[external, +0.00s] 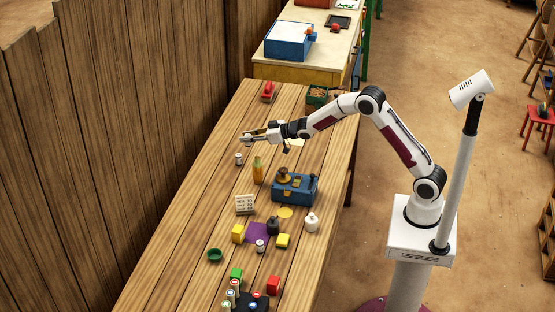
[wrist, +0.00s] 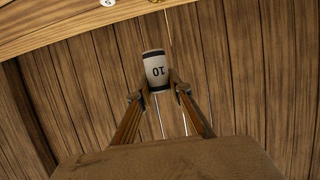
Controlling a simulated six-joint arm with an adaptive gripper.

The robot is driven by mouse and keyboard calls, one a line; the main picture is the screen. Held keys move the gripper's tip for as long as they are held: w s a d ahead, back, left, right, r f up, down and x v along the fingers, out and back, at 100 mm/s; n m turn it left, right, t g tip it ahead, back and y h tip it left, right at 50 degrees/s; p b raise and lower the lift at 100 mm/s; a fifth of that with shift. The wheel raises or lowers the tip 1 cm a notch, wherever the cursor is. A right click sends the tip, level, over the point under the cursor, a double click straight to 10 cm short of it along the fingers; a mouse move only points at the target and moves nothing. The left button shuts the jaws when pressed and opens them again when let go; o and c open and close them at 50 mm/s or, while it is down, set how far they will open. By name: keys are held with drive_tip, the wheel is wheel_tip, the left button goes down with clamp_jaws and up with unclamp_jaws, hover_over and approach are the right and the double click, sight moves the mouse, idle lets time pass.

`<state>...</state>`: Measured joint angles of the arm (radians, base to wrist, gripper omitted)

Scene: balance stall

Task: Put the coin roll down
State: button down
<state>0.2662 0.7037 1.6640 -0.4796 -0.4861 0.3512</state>
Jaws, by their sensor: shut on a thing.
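A white coin roll with dark ends and an upside-down 10 on it (wrist: 157,67) sits between my fingertips in the wrist view. My gripper (wrist: 158,90) is shut on it. In the external view my gripper (external: 248,138) reaches left over the far half of the wooden table (external: 205,205), above its surface. The held roll is too small there to make out clearly. A similar white and dark roll (external: 239,158) stands on the table just below the gripper in the picture. Another small roll (external: 260,246) stands nearer the front, by a purple cloth (external: 260,232).
An orange bottle (external: 258,171) and a blue box with a brass balance (external: 295,188) stand close to the gripper. A price sign (external: 244,205), yellow blocks (external: 238,234) and a green bowl (external: 215,255) lie nearer. The table's left strip is clear along the wooden fence (external: 130,120).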

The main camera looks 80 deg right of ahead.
drive_tip(key=w+a+f+m+h, duration=0.1)
drive_tip(key=w+a, duration=0.2)
drive_tip(key=a, duration=1.1)
drive_tip(key=w+a+f+m+h, duration=0.1)
drive_tip(key=w+a, duration=0.2)
drive_tip(key=a, duration=1.1)
drive_tip(key=s+a+f, duration=0.2)
drive_tip(key=s+a, duration=0.1)
drive_tip(key=a, duration=0.8)
drive_tip(key=s+a+f, duration=0.3)
drive_tip(key=a, duration=0.8)
drive_tip(key=shift+s+a+n, duration=0.15)
drive_tip(key=shift+s+n, duration=0.2)
drive_tip(key=shift+n, duration=0.05)
hover_over(215, 256)
drive_tip(key=shift+a+f, duration=0.25)
drive_tip(key=shift+f, duration=1.3)
drive_tip(key=shift+a+f, duration=0.2)
drive_tip(key=shift+f, duration=1.35)
drive_tip(key=shift+s, duration=0.1)
drive_tip(key=shift+f, duration=1.9)
drive_tip(key=shift+f, duration=0.15)
